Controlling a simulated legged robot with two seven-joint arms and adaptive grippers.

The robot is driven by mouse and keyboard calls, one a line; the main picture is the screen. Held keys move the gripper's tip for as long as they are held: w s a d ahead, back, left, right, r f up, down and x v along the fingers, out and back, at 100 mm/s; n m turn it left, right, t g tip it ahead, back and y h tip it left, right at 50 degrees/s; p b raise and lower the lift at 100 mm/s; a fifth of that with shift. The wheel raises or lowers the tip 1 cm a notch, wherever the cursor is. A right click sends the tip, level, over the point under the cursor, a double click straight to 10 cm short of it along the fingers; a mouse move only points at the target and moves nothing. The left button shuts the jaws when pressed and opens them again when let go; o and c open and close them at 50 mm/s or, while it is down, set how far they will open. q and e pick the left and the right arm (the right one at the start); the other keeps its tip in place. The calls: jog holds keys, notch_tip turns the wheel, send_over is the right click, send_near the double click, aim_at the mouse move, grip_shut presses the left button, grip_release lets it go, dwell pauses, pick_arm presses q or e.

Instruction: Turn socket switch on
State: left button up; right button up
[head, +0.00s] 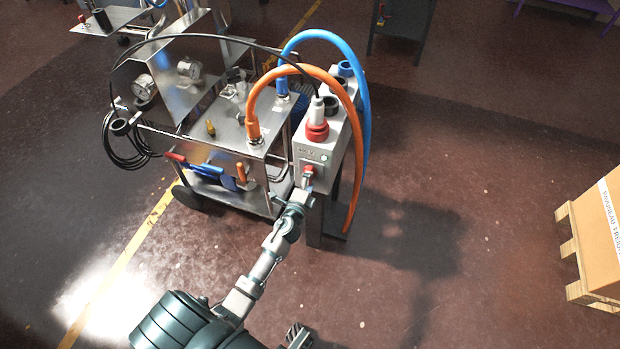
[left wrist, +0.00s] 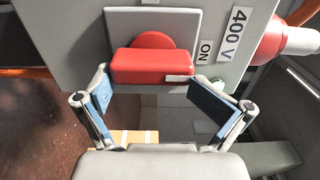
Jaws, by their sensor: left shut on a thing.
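The socket switch is a red handle (left wrist: 152,65) on a red round hub, set on a grey plate on the front of the socket box (head: 313,153). In the left wrist view the handle lies crosswise. An "ON" label (left wrist: 204,52) is to the right of the handle. The switch also shows small and red in the head view (head: 308,171). My left gripper (head: 304,184) is at the box front. Its two fingers (left wrist: 150,88) are at either end of the handle, shut on it.
A red and white plug (head: 317,128) sits in the box top. Orange (head: 297,70) and blue (head: 362,100) hoses arch over it. A metal cart (head: 215,130) with gauges stands at left. A box on a pallet (head: 595,235) is far right. The floor between is clear.

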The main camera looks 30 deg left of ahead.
pick_arm(q)
jog(key=shift+w+a, duration=0.1)
jog(key=shift+a, duration=0.15)
